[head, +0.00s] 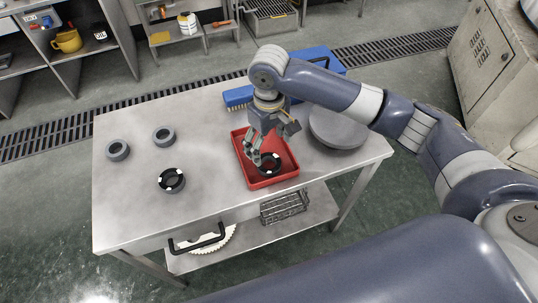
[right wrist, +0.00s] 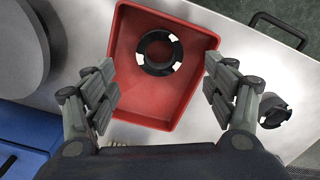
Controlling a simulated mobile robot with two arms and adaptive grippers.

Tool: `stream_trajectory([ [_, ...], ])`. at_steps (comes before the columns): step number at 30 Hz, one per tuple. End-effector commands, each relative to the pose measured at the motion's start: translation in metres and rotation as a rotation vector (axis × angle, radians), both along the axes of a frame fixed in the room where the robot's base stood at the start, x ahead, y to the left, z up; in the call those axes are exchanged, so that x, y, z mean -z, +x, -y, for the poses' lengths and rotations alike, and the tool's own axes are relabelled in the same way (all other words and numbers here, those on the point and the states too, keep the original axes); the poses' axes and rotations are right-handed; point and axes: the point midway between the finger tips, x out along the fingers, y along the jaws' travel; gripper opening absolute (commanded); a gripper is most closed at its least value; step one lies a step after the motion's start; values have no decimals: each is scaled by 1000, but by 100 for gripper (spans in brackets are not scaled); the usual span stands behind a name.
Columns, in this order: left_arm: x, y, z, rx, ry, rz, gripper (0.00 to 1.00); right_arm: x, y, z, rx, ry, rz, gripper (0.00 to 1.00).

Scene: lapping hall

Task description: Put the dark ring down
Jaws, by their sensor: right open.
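A dark ring (head: 270,172) with pale marks lies flat in the red tray (head: 284,178); in the right wrist view the ring (right wrist: 142,55) lies towards the far end of the tray (right wrist: 125,100). A second dark ring (head: 171,188) with pale marks lies on the bare table to the left; it also shows in the right wrist view (right wrist: 263,112). My right gripper (head: 270,146) is over the tray, fingers spread and empty. In the right wrist view its fingertips (right wrist: 162,64) appear on either side of the tray ring, apart from it. My left gripper is out of view.
Two grey rings (head: 118,150) (head: 164,137) lie at the table's left. A round grey plate (head: 338,129) is close right of the tray; a blue case (head: 318,62) with a brush (head: 238,96) is behind. The table's (head: 215,215) front left is mostly clear.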

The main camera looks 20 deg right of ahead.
Motion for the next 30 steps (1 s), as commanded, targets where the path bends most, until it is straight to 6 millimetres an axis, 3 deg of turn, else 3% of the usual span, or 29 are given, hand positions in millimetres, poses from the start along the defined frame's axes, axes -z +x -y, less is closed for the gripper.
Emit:
stream_trajectory([
  [3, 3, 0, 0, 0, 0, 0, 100, -21, 1, 0, -1, 1, 3, 77],
  [9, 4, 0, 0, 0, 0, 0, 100, -41, 0, 0, 1, 1, 0, 77],
  [30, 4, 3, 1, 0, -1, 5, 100, -43, 0, 0, 0, 1, -1, 77],
])
